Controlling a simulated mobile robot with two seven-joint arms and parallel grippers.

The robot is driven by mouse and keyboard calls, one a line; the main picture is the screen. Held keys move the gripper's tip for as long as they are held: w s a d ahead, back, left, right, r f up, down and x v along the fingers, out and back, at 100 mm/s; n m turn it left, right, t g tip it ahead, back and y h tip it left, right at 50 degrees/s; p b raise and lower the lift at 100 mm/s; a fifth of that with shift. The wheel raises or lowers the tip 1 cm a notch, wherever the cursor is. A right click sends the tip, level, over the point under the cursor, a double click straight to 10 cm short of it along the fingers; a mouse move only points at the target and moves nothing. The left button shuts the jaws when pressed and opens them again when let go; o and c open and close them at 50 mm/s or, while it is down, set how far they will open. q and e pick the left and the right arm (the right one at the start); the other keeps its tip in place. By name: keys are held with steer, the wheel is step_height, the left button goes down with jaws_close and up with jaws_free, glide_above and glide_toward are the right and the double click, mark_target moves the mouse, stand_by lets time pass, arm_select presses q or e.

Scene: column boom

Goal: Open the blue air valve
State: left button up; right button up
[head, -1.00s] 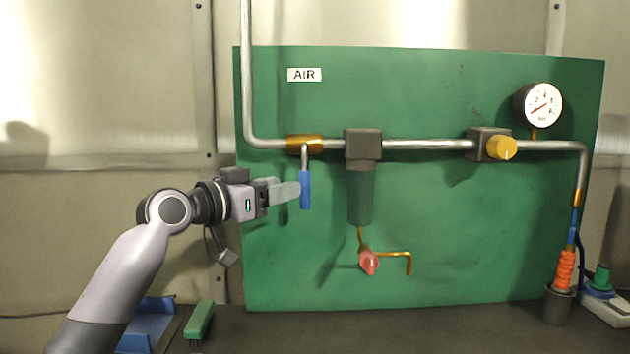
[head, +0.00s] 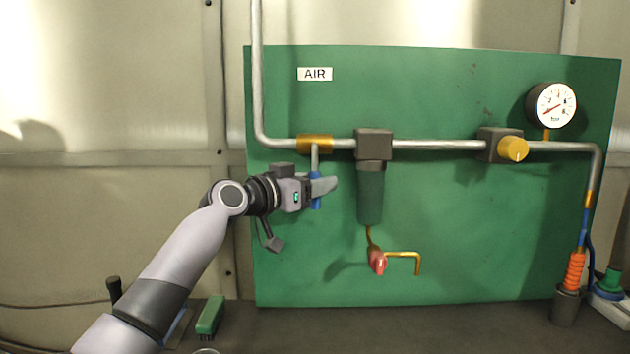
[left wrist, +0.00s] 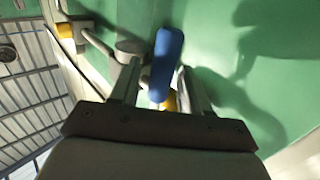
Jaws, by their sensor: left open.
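The blue air valve handle (head: 315,203) hangs straight down from the brass valve body (head: 314,144) on the pipe, under the AIR label. My left gripper (head: 325,186) is at the handle and hides its middle part in the head view. In the left wrist view the blue handle (left wrist: 166,62) stands between the two fingers of my left gripper (left wrist: 158,85). The fingers are apart, one on each side of the handle. I cannot tell whether either finger touches it. My right gripper is not in view.
A grey filter (head: 370,190) hangs just right of the handle, with a red drain knob (head: 377,262) below. A yellow regulator knob (head: 513,149) and a pressure gauge (head: 552,105) are further right on the green panel (head: 450,220). A green brush (head: 210,315) lies on the bench.

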arm_select(q)
jaws_close()
steer(key=shift+d+f+n+b, duration=0.2)
steer(key=shift+d+n+b, duration=0.2)
steer(key=shift+b, duration=0.45)
steer(key=d+n+t+b, duration=0.1)
steer(key=n+b, duration=0.1)
steer(key=b, duration=0.1)
steer(key=d+r+n+t+h+b, duration=0.1)
steer(key=t+b, duration=0.1)
steer(key=b, duration=0.1)
steer(key=d+n+t+b, duration=0.1)
steer(key=n+t+b, duration=0.1)
steer(key=b, duration=0.1)
steer(key=shift+d+r+n+h, duration=0.1)
steer(key=shift+r+n+h, duration=0.15)
steer(key=shift+n+h, duration=0.05)
